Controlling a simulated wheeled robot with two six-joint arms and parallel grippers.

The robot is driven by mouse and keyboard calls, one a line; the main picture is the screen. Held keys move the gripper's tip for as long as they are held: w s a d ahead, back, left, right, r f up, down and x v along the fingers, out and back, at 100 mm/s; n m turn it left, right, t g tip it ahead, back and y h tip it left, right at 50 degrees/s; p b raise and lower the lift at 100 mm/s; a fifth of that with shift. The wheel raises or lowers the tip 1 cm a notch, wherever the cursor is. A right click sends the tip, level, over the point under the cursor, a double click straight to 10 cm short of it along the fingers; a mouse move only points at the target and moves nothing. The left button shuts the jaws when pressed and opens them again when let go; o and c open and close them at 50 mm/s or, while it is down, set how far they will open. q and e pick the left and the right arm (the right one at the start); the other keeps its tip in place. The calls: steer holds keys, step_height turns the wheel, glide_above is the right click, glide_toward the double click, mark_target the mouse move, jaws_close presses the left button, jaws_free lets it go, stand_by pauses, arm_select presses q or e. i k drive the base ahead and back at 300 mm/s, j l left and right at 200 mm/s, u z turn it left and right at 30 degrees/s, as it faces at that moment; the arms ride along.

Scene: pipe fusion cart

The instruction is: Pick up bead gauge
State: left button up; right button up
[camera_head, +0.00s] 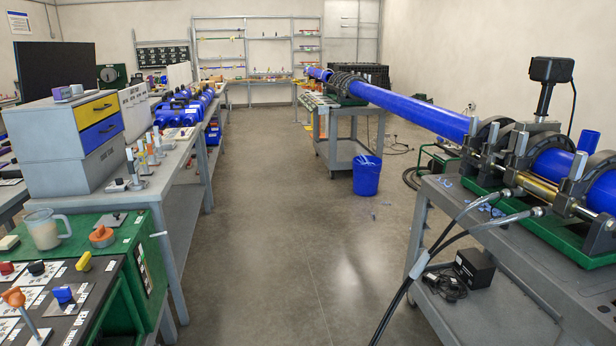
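I cannot pick out the bead gauge for certain; several small tools are too small to identify. Small pieces with upright parts stand on the left workbench (172,180), including a grey and black one (137,172) near its front edge. A fusion machine (540,165) clamps a blue pipe (425,115) on the cart (440,205) at the right. Neither of my grippers is in view.
A grey drawer cabinet (60,125) stands on the left bench. A green-topped unit (130,240) with a jug (46,229) and knobs is at the lower left. Black hoses (440,240) hang from the right cart. A blue bucket (367,176) stands beyond clear floor (290,240).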

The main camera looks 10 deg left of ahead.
mark_target(158, 140)
steer(key=i+j+u, duration=0.1)
steer(key=i+u, duration=0.25)
steer(key=i, duration=0.2)
steer(key=i+u, duration=0.35)
steer(key=i, duration=0.15)
steer(key=i+l+u, duration=0.25)
steer(key=i+u, duration=0.15)
steer(key=i, duration=0.15)
steer(key=i+l+u, duration=0.35)
steer(key=i, duration=0.15)
steer(key=i+l+u, duration=0.35)
steer(key=i+l, duration=0.1)
